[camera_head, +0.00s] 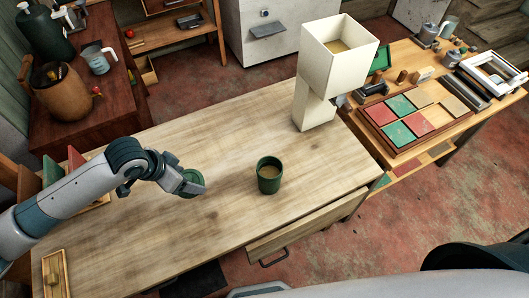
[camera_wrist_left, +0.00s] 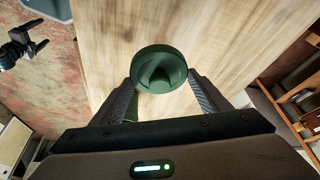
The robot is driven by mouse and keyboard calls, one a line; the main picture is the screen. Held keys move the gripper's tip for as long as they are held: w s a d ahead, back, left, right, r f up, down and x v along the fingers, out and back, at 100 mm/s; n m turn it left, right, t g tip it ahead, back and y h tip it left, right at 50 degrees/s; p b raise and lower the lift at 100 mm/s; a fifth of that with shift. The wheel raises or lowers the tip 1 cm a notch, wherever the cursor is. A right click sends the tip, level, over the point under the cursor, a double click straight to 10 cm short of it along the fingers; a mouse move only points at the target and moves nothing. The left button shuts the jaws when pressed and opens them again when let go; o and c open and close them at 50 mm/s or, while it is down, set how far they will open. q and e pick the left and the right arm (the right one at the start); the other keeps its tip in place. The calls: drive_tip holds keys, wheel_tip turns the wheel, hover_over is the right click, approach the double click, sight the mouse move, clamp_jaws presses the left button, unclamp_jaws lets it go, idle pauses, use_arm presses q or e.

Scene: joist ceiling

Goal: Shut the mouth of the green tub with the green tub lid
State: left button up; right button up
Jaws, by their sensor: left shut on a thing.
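The green tub (camera_head: 269,175) stands upright on the wooden table, right of my left gripper. In the left wrist view the round green lid (camera_wrist_left: 159,69) sits between the two fingertips (camera_wrist_left: 160,92). A bit of green shows beside the left finger there; I cannot tell what it is.
A small wooden tray (camera_head: 56,275) lies at the near left. A drawer (camera_head: 310,225) juts from the front edge. The wooden tabletop (camera_head: 225,150) between lid and tub is clear.

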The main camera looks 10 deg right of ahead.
use_arm(q)
drive_tip(key=w+a+r+n+y+b, duration=0.1)
drive_tip(key=w+a+r+n+b, duration=0.1)
drive_tip(key=a+r+n+b, duration=0.1)
drive_tip(key=w+a+r+n+t+y+b, duration=0.1)
drive_tip(key=w+a+r+n+y+b, duration=0.1)
drive_tip(key=r+n+b, duration=0.4)
drive_tip(key=shift+w+a+r+n+t, duration=0.3)
drive_tip(key=shift+w+a+r+n, duration=0.4)
drive_tip(key=shift+r, duration=0.95)
drive_tip(key=shift+d, duration=0.1)
